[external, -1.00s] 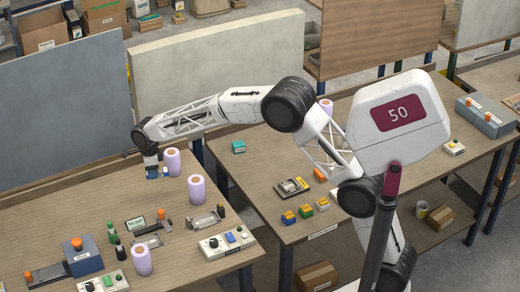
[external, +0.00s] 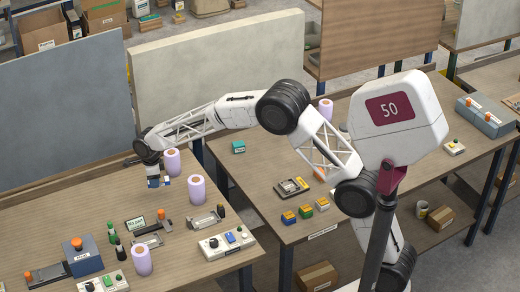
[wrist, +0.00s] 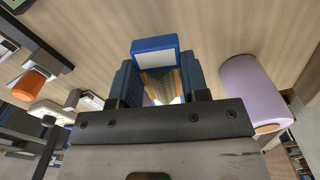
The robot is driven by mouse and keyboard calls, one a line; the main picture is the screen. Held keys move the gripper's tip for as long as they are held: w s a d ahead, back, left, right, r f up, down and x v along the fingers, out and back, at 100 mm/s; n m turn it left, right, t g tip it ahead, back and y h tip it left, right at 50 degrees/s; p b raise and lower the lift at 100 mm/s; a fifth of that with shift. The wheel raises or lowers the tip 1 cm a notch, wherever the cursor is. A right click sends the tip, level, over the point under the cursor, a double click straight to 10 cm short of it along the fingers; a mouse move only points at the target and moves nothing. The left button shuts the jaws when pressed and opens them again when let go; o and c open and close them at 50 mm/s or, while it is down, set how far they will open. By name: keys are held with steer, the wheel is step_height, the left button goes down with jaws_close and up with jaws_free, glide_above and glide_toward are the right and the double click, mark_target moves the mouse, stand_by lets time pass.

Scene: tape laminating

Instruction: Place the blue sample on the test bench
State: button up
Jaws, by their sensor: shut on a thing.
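My gripper (external: 158,182) is shut on a small blue sample (wrist: 155,50) with a white face. In the wrist view the sample sits between the dark blue fingers and sticks out beyond them. In the external view it is small and partly hidden by the fingers, over the back part of the left wooden bench (external: 60,217). It seems to be a little above the surface, but I cannot tell the exact gap. I cannot tell for sure which bench is the test bench. The right bench (external: 265,190) stands beside it.
Lilac rolls (external: 197,190) stand close to the right of my gripper; one also shows in the wrist view (wrist: 248,90). Several devices with orange knobs (external: 161,214) stand in front. Small coloured blocks (external: 306,211) lie on the right bench. The left bench's left part is clear.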

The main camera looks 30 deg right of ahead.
mark_target(156, 195)
steer(key=shift+f, duration=0.95)
steer(key=shift+f, duration=0.1)
steer(key=shift+f, duration=1.75)
steer(key=shift+f, duration=0.1)
steer(key=o, duration=0.9)
step_height(156, 195, up, 12)
steer(key=shift+r, duration=0.1)
